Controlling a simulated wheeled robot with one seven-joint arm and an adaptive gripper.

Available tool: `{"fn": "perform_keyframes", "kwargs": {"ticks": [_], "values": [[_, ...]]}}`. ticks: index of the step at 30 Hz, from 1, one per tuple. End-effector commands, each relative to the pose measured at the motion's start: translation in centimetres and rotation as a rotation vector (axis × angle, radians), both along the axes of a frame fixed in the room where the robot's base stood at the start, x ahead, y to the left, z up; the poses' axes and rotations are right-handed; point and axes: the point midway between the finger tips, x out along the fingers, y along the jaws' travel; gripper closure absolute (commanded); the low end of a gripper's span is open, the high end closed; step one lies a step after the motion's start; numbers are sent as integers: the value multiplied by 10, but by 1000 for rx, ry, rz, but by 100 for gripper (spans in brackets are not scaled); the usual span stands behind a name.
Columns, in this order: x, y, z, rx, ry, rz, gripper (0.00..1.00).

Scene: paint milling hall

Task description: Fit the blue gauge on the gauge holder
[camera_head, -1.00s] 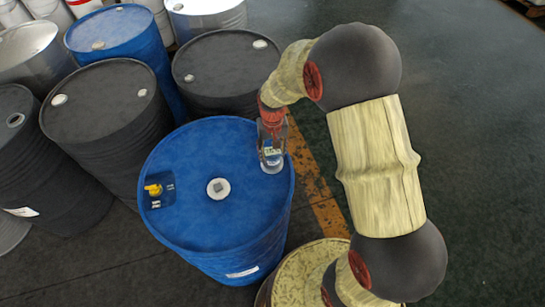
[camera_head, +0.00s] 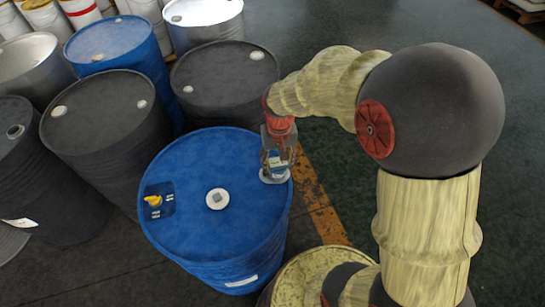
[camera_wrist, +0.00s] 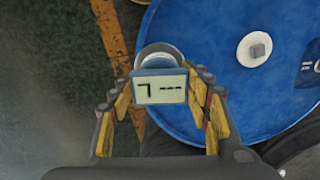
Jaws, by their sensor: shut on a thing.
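The blue gauge (camera_wrist: 160,86) is between my gripper's fingers, its pale display with dark marks facing the wrist camera. In the head view the gauge (camera_head: 276,163) shows small and partly hidden by the fingers. My gripper (camera_head: 277,160) is shut on it, pointing down over the right edge of the blue drum's top. A round silvery piece, seemingly the gauge holder (camera_wrist: 158,51), lies just beyond the gauge in the wrist view. It also shows below the fingertips in the head view (camera_head: 275,178). I cannot tell whether gauge and holder touch.
The blue drum (camera_head: 205,160) has a white cap (camera_head: 217,199) at its middle and a dark blue plate with a yellow piece (camera_head: 154,201) at left. Dark, blue and silver drums crowd behind and left. Open floor with a worn orange stripe (camera_head: 320,200) lies right.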

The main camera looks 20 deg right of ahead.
Motion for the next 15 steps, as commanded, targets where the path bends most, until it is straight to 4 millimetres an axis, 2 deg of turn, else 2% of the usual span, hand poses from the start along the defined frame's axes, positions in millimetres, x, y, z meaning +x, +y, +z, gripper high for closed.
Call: {"fn": "perform_keyframes", "kwargs": {"ticks": [3, 6, 15], "values": [[-24, 0, 12, 0, -3, 0, 92], [-40, 0, 19, 0, -4, 0, 92], [-64, 0, 33, 0, -3, 0, 92]]}}
